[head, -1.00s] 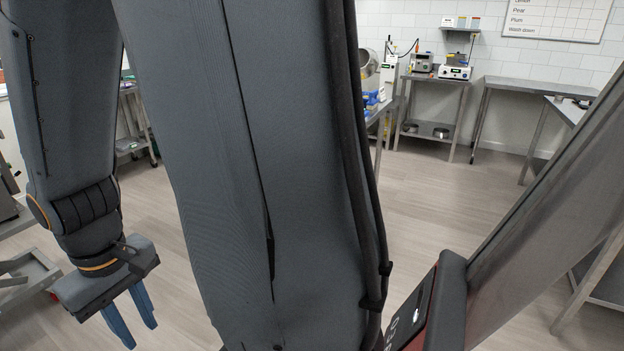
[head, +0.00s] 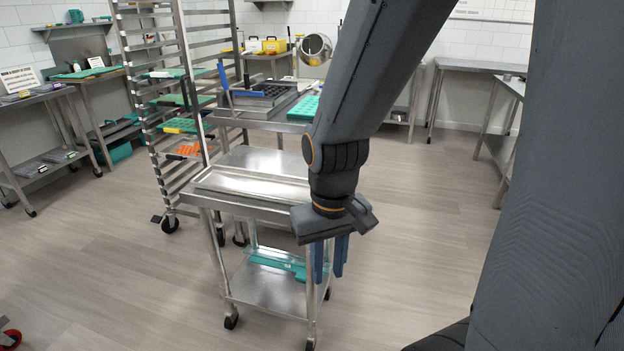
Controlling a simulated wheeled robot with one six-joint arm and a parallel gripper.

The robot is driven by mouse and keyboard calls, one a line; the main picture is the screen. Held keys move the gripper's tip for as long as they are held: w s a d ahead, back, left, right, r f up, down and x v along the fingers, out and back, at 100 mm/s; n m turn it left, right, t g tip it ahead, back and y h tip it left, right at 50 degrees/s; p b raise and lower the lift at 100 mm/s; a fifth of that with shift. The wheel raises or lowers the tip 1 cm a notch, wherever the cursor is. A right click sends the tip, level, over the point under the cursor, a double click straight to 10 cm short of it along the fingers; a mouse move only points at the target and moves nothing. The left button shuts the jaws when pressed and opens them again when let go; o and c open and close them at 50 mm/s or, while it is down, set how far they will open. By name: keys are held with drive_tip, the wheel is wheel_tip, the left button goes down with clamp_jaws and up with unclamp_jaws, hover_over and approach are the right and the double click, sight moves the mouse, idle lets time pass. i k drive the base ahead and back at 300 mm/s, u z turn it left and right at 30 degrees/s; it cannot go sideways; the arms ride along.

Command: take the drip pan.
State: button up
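A long, shallow stainless pan (head: 250,187), which looks like the drip pan, lies on top of the wheeled steel cart (head: 270,212) in the head view. Its right end is close to or behind my arm, so I cannot see all of it. My gripper (head: 329,268) hangs at the cart's right front corner in the picture, its two blue fingers pointing down. The fingers are apart with nothing between them. I cannot tell whether the gripper is in front of the cart's edge or beside it.
The cart's lower shelf (head: 265,292) holds a teal item (head: 280,262). A tall tray rack (head: 160,120) stands behind on the left. A steel table (head: 240,120) with a dark mould tray is behind the cart.

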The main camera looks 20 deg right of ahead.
sight(266, 186)
drive_tip(key=z, duration=0.15)
drive_tip(key=i, duration=1)
